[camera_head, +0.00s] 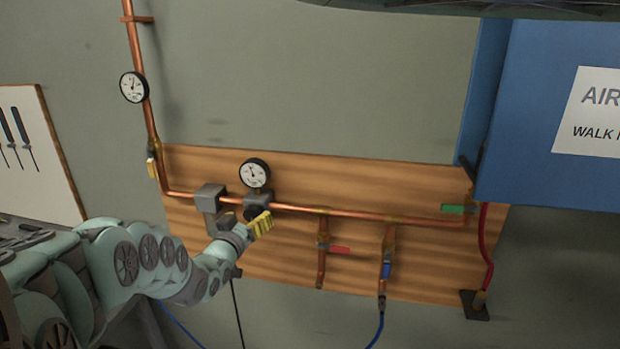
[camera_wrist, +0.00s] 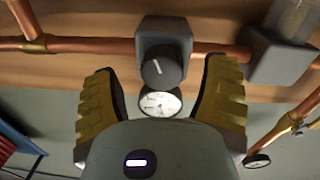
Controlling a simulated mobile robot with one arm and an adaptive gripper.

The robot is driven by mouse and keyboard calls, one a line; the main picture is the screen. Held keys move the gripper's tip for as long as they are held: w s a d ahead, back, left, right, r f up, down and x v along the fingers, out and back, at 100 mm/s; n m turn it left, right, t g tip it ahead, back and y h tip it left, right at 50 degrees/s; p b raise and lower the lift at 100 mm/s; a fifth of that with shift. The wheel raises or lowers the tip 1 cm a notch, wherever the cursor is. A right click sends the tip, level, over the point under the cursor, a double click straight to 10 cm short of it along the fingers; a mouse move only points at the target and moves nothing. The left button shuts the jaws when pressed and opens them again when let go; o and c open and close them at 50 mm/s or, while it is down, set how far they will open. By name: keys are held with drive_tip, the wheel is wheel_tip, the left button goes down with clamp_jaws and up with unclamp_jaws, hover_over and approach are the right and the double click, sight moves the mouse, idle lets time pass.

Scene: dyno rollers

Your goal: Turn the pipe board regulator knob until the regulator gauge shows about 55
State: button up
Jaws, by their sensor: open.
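The regulator (camera_head: 257,198) is a grey block on the copper pipe of the wooden pipe board (camera_head: 430,190). Its round dark knob (camera_wrist: 162,71) with a white mark shows in the wrist view, between my yellow fingers and beyond their tips. The regulator gauge (camera_head: 254,173) is a white dial with a dark rim above the block; its needle points to the upper left, but the numbers are too small to read. The gauge also shows in the wrist view (camera_wrist: 159,103), partly behind my gripper body. My gripper (camera_head: 261,222) is open, with its fingers apart on either side of the knob.
Another grey block (camera_head: 209,197) sits on the pipe just left of the regulator. A second gauge (camera_head: 133,87) is on the vertical pipe. Red (camera_head: 341,249), blue (camera_head: 387,269) and green (camera_head: 453,209) valve handles are to the right. A blue cabinet (camera_head: 555,110) stands at the right.

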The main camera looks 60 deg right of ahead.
drive_tip(key=shift+a+r, duration=0.1)
drive_tip(key=shift+a, duration=0.6)
drive_tip(key=p+v, duration=0.6)
drive_tip(key=v, duration=0.7)
drive_tip(key=w+a+r+n+t+y+p, duration=0.1)
drive_tip(key=w+a+r+n+t+p, duration=0.15)
drive_tip(key=w+r+n+t, duration=0.4)
drive_tip(key=w+a+r+n+t+y+p, duration=0.1)
drive_tip(key=w+a+r+t+y, duration=0.3)
drive_tip(key=a, duration=0.7)
drive_tip(key=shift+w+n+t+y, duration=0.35)
drive_tip(key=shift+w+t+y, duration=0.75)
drive_tip(key=shift+w+t, duration=1.3)
drive_tip(key=shift+s+a+r+t, duration=0.1)
drive_tip(key=shift+s+a+t, duration=0.05)
drive_tip(key=shift+s+t, duration=0.1)
